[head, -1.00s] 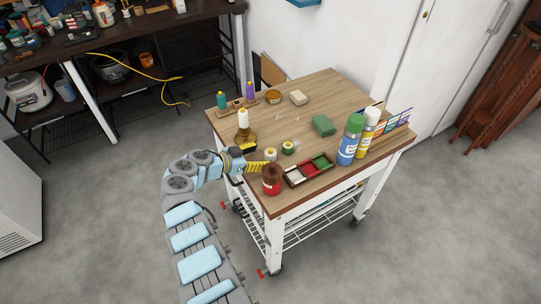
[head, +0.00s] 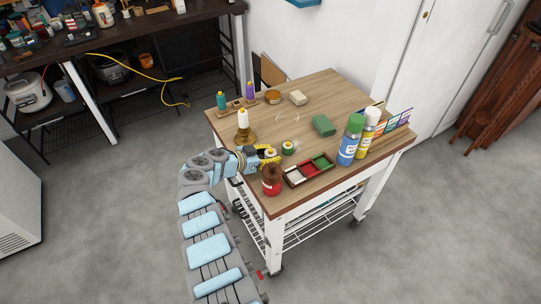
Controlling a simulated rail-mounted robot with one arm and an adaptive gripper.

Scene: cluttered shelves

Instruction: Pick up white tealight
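A small pale round item with a yellowish top (head: 271,153), which looks like the white tealight, is near the left front edge of the wooden cart top (head: 295,118). It is small and partly covered by my gripper. My gripper (head: 270,155) has its yellow fingers at this item, one on its far side and one on its near side. I cannot tell whether the fingers touch it or are closed on it. A similar small item with a green side (head: 288,147) stands just to the right, apart from the fingers.
A dark red-brown bottle (head: 271,181) stands close in front of my gripper. A sectioned tray (head: 308,170) lies to its right. An amber bottle with a white top (head: 243,128) stands behind the gripper. Spray cans (head: 349,140) stand at right. The cart top's middle is mostly clear.

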